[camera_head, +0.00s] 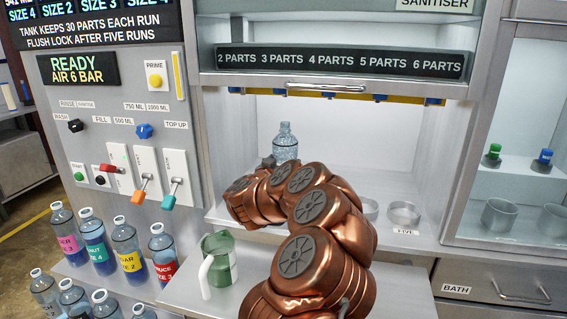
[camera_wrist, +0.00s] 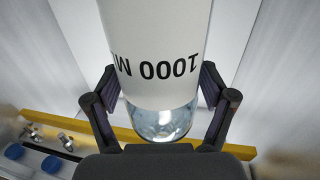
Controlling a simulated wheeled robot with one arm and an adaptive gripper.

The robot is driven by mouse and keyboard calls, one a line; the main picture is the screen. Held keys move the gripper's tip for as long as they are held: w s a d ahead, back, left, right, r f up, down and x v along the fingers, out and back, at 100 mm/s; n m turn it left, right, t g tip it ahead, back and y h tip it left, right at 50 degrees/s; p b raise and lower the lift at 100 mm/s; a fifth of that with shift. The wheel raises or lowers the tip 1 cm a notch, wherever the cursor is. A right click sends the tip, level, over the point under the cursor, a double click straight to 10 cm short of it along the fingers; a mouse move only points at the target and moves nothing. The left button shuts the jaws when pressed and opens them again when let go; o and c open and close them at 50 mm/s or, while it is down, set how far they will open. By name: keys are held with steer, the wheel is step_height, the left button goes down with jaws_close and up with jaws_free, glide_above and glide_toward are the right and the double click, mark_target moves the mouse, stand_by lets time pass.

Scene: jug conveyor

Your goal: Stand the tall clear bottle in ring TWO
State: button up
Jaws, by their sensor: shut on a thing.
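The tall clear bottle (camera_head: 286,141) shows upright inside the lit bay in the head view, behind my arm. Its lower part is hidden. In the wrist view the bottle (camera_wrist: 160,45) has a white band with "1000 M" reading upside down, and clear shiny plastic below it. My gripper (camera_wrist: 158,82) is shut on it, one finger on each side. In the head view my gripper (camera_head: 268,162) is mostly hidden by my copper arm. Ring TWO is not visible; my arm covers that area.
A black strip (camera_head: 340,61) reading "2 PARTS" to "6 PARTS" hangs above the bay, over a yellow rail with blue nozzles. A green-and-white jug (camera_head: 218,262) stands on the lower shelf. Several labelled bottles (camera_head: 128,246) stand left. A glass-fronted cabinet (camera_head: 520,130) is at right.

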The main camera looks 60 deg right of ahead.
steer(key=shift+f, duration=0.15)
steer(key=o, duration=1.3)
